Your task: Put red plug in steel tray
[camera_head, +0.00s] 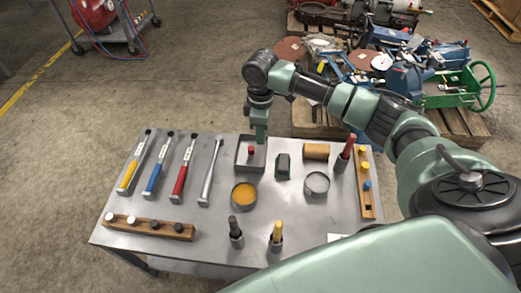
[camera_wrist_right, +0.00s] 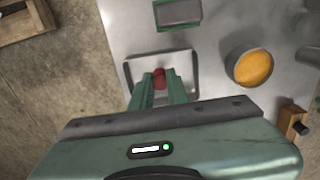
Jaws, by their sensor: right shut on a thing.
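The steel tray (camera_head: 239,165) is a small square grey open box at the back middle of the table. It also shows in the wrist view (camera_wrist_right: 127,74). My right gripper (camera_head: 259,137) points down over the tray. In the wrist view its two green fingers (camera_wrist_right: 160,86) are shut on the red plug (camera_wrist_right: 159,75), which shows between their tips. In the head view the red plug (camera_head: 251,150) appears within the tray's outline. I cannot tell whether it touches the tray floor. My left gripper is not in view.
A wooden rack (camera_head: 367,206) with yellow and blue plugs stands at the right. An orange-filled round dish (camera_head: 244,194), a dark green block (camera_head: 283,167) and a cup with a red-handled tool (camera_head: 346,151) stand near the tray. Several hammer-like tools (camera_head: 184,170) lie left.

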